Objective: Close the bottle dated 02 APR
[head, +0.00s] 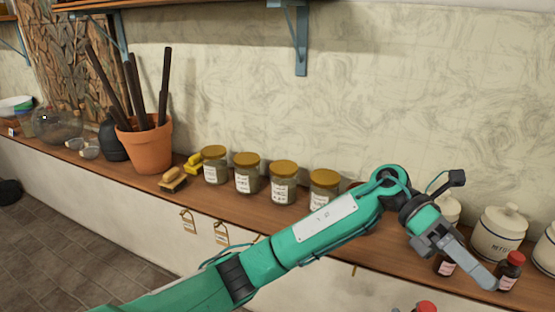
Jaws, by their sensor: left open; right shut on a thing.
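My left arm reaches across from the lower left. Its gripper (485,276) is at the right, above the shelf, jaws open, fingertips just left of a small dark bottle (509,270) with a red cap and a pale label. I cannot tell if they touch it. Another small dark bottle (445,267) with a label stands left of it; its top is hidden behind my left gripper. A red cap (426,307) shows at the bottom edge, in front of the shelf. My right gripper (397,310) barely shows beside it, shut on it. The dates are too small to read.
White lidded jars (497,236) stand behind the bottles. Several gold-lidded glass jars (246,172) line the wooden shelf (215,200). A terracotta pot (149,148) with dark rods, a brush (173,180) and a round flask (57,127) are further left. Paper tags hang from the shelf's front edge.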

